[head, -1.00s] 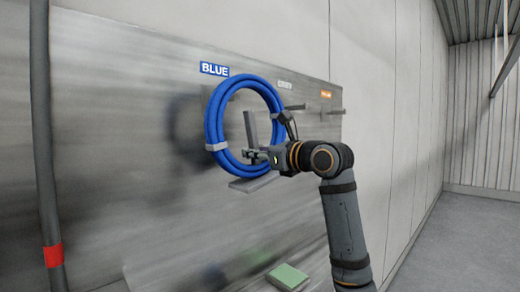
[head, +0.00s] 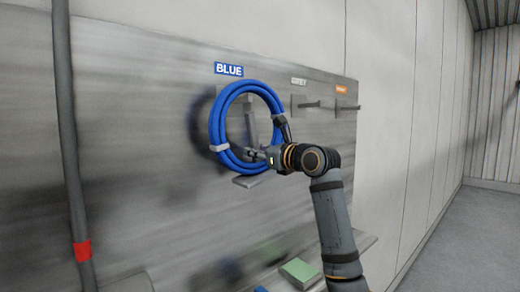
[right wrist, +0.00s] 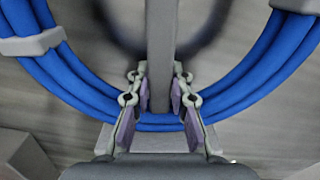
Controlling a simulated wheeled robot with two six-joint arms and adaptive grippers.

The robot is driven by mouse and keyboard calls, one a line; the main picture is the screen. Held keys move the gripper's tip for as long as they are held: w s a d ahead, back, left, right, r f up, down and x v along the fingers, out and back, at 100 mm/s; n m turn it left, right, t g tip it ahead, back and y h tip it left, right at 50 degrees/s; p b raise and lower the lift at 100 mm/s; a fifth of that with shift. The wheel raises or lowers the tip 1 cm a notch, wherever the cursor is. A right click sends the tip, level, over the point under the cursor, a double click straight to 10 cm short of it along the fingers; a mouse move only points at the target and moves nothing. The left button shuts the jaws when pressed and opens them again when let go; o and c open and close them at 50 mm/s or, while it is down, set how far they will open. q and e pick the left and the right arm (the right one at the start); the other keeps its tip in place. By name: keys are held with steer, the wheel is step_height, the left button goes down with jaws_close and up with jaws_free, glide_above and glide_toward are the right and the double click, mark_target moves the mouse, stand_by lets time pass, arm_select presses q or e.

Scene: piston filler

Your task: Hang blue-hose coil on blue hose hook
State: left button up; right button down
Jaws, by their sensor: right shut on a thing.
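The blue-hose coil (head: 217,125) is a ring of blue hose with grey bands, held upright in front of the wall panel below the BLUE label (head: 228,69). My right gripper (head: 262,155) is shut on its lower part. The blue hose hook is mostly hidden behind the coil; part of a grey plate shows through the ring. I cannot tell whether coil and hook touch. My left gripper is out of view.
The grey hook (head: 308,104) and the orange-labelled hook (head: 345,106) stick out of the panel (head: 140,130) to the right. A pipe (head: 68,150) with a red band runs down the left. A green block (head: 300,272) lies on a ledge below.

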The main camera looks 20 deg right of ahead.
steer(key=shift+w+a+r, duration=0.15)
steer(key=shift+w, duration=0.15)
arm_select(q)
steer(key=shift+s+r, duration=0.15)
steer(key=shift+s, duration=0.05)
arm_select(e)
steer(key=shift+w+a+f, duration=0.2)
steer(key=shift+w+f, duration=0.35)
steer(key=shift+w, duration=0.05)
steer(key=c, duration=1.1)
jaws_free()
steer(key=shift+c, duration=0.2)
steer(key=shift+f, duration=0.15)
steer(key=v, duration=1.2)
steer(key=shift+a, duration=0.15)
